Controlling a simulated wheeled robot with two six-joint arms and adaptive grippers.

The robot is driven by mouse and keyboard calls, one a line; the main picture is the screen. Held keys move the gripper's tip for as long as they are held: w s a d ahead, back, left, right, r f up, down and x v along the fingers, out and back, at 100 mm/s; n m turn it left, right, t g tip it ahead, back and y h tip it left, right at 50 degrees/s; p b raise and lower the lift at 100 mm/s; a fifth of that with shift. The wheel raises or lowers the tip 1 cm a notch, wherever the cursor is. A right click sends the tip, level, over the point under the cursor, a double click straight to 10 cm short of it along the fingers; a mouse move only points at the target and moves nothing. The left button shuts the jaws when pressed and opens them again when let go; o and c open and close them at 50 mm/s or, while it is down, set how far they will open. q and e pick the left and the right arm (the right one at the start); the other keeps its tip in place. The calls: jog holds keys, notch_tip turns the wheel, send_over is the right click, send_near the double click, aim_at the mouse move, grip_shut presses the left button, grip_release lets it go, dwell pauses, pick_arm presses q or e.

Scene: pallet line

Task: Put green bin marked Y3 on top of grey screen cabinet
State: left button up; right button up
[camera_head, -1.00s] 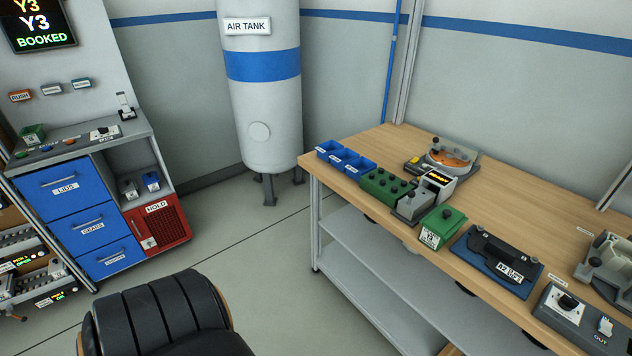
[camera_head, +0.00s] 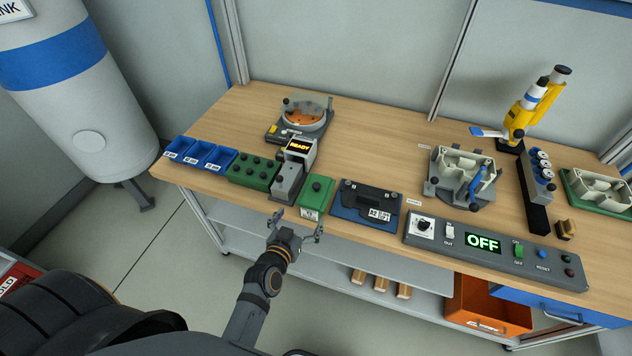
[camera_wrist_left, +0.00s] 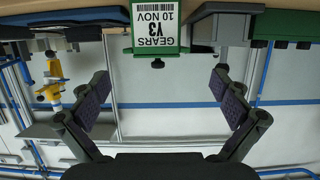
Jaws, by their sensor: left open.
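The green bin marked Y3 (camera_head: 316,193) has a lid with a dark knob and a white label on its front. It stands at the front edge of the wooden bench. In the left wrist view its label, upside down, reads Y3 and GEARS (camera_wrist_left: 153,28). My left gripper (camera_head: 298,224) is open and empty just in front of the bench edge, near the bin and apart from it. In the wrist view its fingers (camera_wrist_left: 160,88) are spread, with the bin beyond the gap. The grey screen cabinet is out of view now. My right gripper is not in view.
Blue bins (camera_head: 200,154) and a control panel (camera_head: 510,250) line the bench. An air tank (camera_head: 75,75) stands left; floor shows between.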

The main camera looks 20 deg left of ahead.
aim_at(312, 200)
pick_arm(q)
jog(key=x, duration=0.5)
jog(key=shift+w+r+p, duration=0.1)
jog(key=shift+r+p, duration=0.2)
jog(key=shift+w+f, duration=0.2)
jog(key=shift+w, duration=0.1)
jog(key=x, duration=0.1)
jog(key=b+x, duration=0.1)
jog(key=x, duration=0.1)
jog(key=b+x, duration=0.1)
jog(key=shift+w+d+f, duration=0.1)
jog(key=shift+w+d, duration=0.15)
jog(key=shift+w, duration=0.1)
jog(key=c, duration=1.5)
jog(key=shift+c, duration=0.7)
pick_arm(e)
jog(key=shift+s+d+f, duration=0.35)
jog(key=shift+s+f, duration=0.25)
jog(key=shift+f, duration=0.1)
